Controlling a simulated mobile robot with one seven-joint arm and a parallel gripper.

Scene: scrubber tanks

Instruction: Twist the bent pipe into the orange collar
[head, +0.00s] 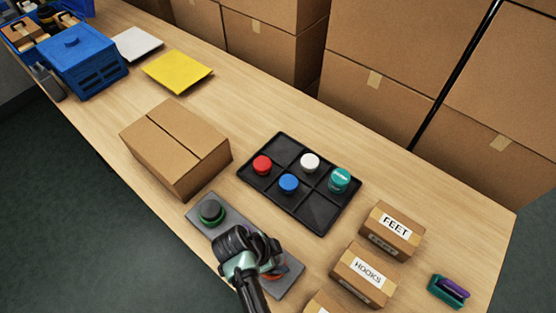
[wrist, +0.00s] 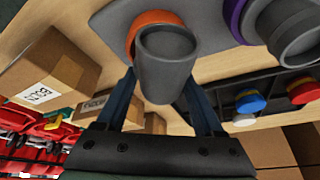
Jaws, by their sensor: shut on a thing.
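The grey bent pipe (wrist: 165,65) is between my gripper's two fingers in the wrist view, its wide round body facing the camera. My gripper (wrist: 162,82) is shut on it. The orange collar (wrist: 148,19) shows directly behind the pipe's upper end and is partly covered by it. Whether the pipe sits inside the collar or only in front of it, I cannot tell. In the head view my gripper (head: 262,262) is over the right part of the grey base plate (head: 233,222), and a little of the orange collar (head: 292,268) shows beside it.
A green collar (head: 211,209) is at the plate's left end. A purple collar (wrist: 233,20) with another grey pipe (wrist: 288,28) is beside the orange one. A black tray (head: 315,209) with several coloured lids, a carton (head: 175,150) and small labelled boxes (head: 392,229) stand nearby.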

